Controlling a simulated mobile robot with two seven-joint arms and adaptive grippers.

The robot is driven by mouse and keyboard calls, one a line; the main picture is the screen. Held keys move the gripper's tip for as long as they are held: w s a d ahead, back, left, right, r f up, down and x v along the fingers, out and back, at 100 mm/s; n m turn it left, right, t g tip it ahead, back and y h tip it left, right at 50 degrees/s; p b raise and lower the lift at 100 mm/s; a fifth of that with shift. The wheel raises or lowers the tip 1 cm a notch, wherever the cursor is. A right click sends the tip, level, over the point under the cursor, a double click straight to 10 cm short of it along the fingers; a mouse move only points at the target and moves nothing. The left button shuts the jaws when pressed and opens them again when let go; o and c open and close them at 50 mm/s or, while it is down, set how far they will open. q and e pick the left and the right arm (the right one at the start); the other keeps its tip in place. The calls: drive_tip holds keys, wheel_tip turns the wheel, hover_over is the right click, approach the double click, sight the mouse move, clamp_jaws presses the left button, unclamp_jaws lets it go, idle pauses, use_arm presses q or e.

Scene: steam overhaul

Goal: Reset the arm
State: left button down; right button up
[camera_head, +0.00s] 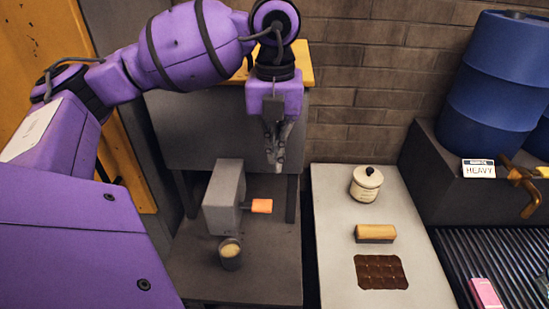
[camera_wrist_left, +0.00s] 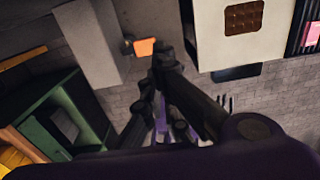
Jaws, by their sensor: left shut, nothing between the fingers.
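My left arm comes in from the left, purple with black joints, and bends down at the elbow. My left gripper (camera_head: 275,160) points downward in the head view, shut and empty. It hangs above the dark workbench, in front of the grey cabinet (camera_head: 205,128). The gripper's dark fingers (camera_wrist_left: 160,62) also show in the wrist view. My right gripper is not in view.
On the dark bench (camera_head: 265,270) stand a grey block with an orange handle (camera_head: 261,206) and a small cup (camera_head: 230,254). A pale table (camera_head: 335,235) holds a lidded jar (camera_head: 366,188), a tan-topped block (camera_head: 375,233) and a brown tray (camera_head: 357,272). Blue barrels (camera_head: 490,90) stand right.

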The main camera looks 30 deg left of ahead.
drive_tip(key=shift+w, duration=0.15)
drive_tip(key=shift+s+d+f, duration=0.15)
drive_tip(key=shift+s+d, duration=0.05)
